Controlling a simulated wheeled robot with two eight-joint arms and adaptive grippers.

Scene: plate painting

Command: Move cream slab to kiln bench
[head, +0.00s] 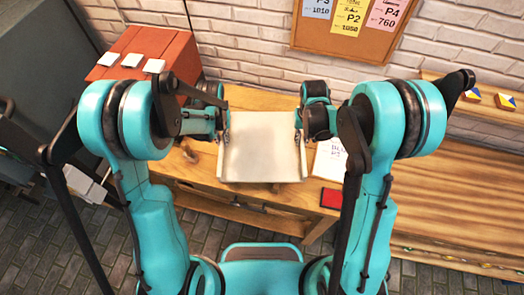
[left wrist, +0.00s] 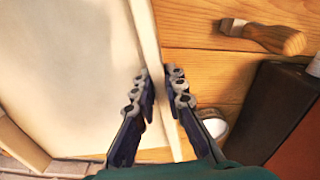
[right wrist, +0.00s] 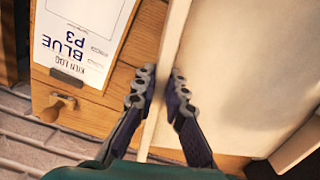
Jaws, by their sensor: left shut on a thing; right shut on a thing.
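The cream slab (head: 262,148) is a pale square board with raised edges, held level between my two arms over the wooden bench. My left gripper (head: 224,130) is at its left edge; in the left wrist view the left gripper (left wrist: 160,90) is shut on the slab's raised side (left wrist: 150,50). My right gripper (head: 300,130) is at its right edge; in the right wrist view the right gripper (right wrist: 160,88) is shut on the opposite side (right wrist: 174,40). I cannot tell whether the slab touches the bench top.
A red-brown block (head: 180,62) with several white tiles stands at the left. A kiln log sheet (head: 328,162) and a small red item (head: 331,198) lie right of the slab. A wide wooden bench (head: 450,200) extends at right. A wooden-handled tool (left wrist: 275,38) lies near the left gripper.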

